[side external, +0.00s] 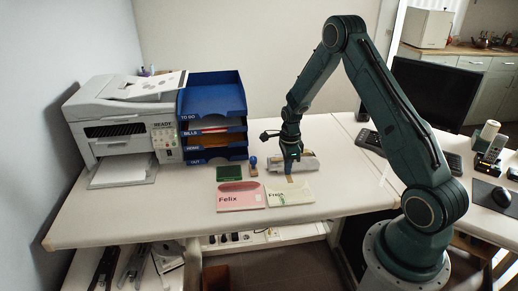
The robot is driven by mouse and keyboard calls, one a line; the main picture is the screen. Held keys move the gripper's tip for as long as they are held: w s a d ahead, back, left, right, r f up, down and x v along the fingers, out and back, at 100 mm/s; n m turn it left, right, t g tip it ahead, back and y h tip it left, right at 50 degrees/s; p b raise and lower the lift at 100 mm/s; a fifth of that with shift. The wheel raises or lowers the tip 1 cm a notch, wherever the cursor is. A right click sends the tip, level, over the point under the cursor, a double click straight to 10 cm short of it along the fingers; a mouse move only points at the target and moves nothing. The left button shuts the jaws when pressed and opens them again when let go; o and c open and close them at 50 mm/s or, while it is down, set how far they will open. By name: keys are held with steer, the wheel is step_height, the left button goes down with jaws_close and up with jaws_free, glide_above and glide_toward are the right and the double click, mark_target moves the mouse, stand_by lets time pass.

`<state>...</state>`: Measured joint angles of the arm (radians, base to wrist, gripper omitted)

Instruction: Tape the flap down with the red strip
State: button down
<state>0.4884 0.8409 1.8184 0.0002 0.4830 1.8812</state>
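My gripper (291,172) points down over the back edge of a cream envelope marked like "Freja" (293,193). Its fingers are small and dark here, so I cannot tell whether they are open or shut. A small orange-brown piece (289,179) shows just below the fingertips; I cannot tell whether it is held or lies on the envelope. A pink envelope marked "Felix" (240,197) lies flat to the left. I cannot make out a red strip or a raised flap for certain.
A light grey object (308,163) lies behind my gripper. A green pad (231,172) and a blue-handled stamp (253,166) are to the left. Blue stacked trays (212,107) and a printer (122,125) stand at the back left. The left front desk (130,222) is clear.

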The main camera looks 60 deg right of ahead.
mark_target(286, 186)
steer(key=shift+f, duration=2.45)
steer(key=shift+f, duration=0.35)
steer(key=c, duration=1.6)
jaws_free()
steer(key=shift+r, duration=0.1)
step_height(286, 186, up, 13)
steer(key=shift+r, duration=0.35)
steer(key=shift+a+r, duration=0.1)
